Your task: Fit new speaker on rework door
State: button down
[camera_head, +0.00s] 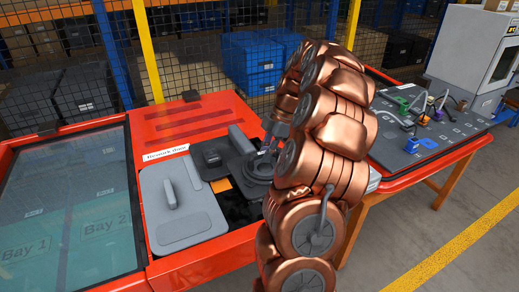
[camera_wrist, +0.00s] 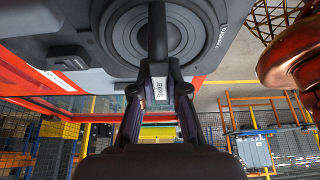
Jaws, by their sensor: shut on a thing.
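My gripper (camera_wrist: 159,80) is shut on this bar at the tag; in the head view the gripper (camera_head: 268,143) is over the speaker. Whether the speaker is fully seated cannot be told.
A light grey panel with a handle (camera_head: 181,205) lies left of the speaker. A glass-topped bay case (camera_head: 75,215) stands farther left. A parts board (camera_head: 425,125) lies on the right bench. Mesh fence (camera_head: 190,65) and blue bins (camera_head: 252,65) are behind. Open floor lies at right.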

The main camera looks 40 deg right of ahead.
aim_at(266, 167)
jog(key=shift+f+p, duration=0.3)
jog(key=shift+f, duration=2.5)
jog(key=shift+d+b, duration=0.1)
jog(key=shift+b, duration=0.6)
jog(key=c, duration=1.8)
grip_release()
grip_shut()
jog(key=shift+s+f+b, duration=0.1)
jog(key=shift+f+b, duration=0.85)
jog(key=shift+f, duration=0.25)
jog(key=shift+f, duration=0.2)
